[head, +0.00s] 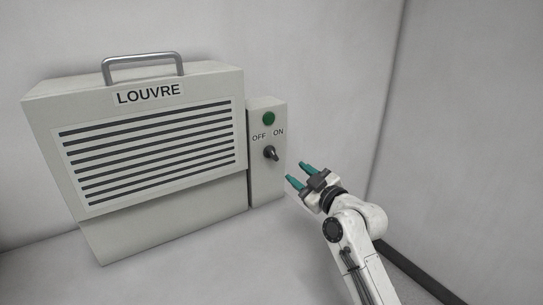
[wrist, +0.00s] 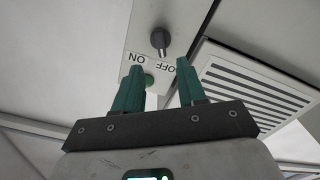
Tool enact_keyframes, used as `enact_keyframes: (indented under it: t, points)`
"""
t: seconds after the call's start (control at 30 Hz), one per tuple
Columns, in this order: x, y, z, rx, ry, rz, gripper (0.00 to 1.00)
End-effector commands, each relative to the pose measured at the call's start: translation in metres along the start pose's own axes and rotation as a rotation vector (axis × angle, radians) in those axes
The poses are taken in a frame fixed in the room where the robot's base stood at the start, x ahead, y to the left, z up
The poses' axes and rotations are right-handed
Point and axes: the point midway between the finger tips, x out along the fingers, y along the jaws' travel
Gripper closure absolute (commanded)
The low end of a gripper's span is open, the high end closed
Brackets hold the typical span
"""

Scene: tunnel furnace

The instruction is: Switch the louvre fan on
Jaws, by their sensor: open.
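The louvre fan (head: 150,215) is a pale grey box with dark slats and a LOUVRE label, at the left in the head view. Its narrow switch box (head: 265,185) is on its right side. A dark rotary knob (head: 270,153) sits there below the OFF and ON marks, OFF left and ON right. I cannot tell which mark it points to. My gripper (head: 298,174) is open and empty, to the right of and a little below the knob, apart from it. In the wrist view the knob (wrist: 160,42) shows upside down beyond the open fingers (wrist: 159,66).
A green round lamp (head: 268,118) sits above the marks; I cannot tell whether it is lit. A metal handle (head: 143,59) arches over the fan's top. Pale walls stand behind and at the right (head: 460,130). The space right of the switch box is clear apart from my arm.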

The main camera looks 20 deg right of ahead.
Motion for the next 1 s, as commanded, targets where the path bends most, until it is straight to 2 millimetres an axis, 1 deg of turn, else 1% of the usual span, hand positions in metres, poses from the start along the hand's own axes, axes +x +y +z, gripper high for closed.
enact_keyframes:
  t: [0.17,0.4,0.6,0.8,1.0]
  points:
    - [0.017,0.000,-0.002,-0.001,0.000,-0.002,0.60]
    - [0.055,0.000,-0.002,0.000,-0.001,-0.003,0.60]
    - [0.083,0.000,-0.002,-0.001,-0.001,-0.002,0.60]
    - [0.100,0.000,0.000,0.000,0.000,-0.002,0.60]
    - [0.106,-0.001,0.001,0.001,-0.001,-0.002,0.60]
